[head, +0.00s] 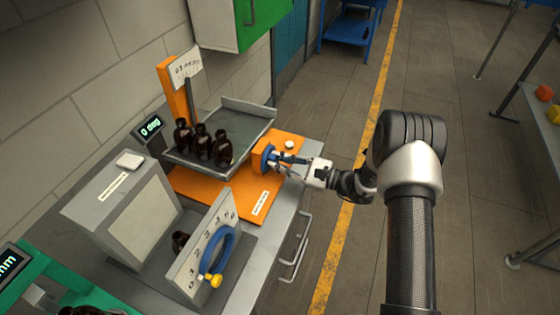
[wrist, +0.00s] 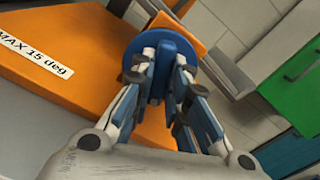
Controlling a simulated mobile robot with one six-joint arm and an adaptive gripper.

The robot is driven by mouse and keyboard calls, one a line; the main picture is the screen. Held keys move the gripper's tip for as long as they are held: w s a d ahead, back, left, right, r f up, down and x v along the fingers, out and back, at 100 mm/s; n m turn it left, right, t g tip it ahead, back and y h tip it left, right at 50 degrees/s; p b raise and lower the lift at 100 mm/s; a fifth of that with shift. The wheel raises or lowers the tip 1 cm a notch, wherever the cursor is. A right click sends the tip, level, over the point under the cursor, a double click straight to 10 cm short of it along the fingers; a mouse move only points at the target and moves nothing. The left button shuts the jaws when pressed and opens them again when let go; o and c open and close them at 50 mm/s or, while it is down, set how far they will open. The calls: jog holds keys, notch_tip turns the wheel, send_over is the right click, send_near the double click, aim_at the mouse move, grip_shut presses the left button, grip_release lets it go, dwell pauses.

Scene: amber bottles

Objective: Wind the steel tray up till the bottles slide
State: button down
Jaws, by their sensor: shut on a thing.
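The steel tray (head: 248,113) sits above an orange base (head: 205,190) in the head view. Several dark amber bottles (head: 222,150) stand upright in a row near its front left part. A small display (head: 149,126) beside the tray reads 0 deg. A blue knob (head: 268,158) is on the right side of the orange base. My gripper (head: 285,163) reaches it from the right. In the wrist view my gripper (wrist: 160,75) has its fingers on both sides of the blue knob's raised grip bar (wrist: 157,72), shut on it.
A label (wrist: 35,52) on the orange base reads MAX 15 deg. A grey box (head: 130,205) stands left of the base. Open floor lies to the right.

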jog(key=m+p, duration=0.1)
jog(key=m, duration=0.4)
jog(key=shift+m, duration=0.3)
dwell(0.4)
jog(key=c, duration=1.6)
grip_release()
jog(key=shift+o, duration=0.2)
jog(key=shift+d, duration=0.1)
jog(key=v, duration=1.2)
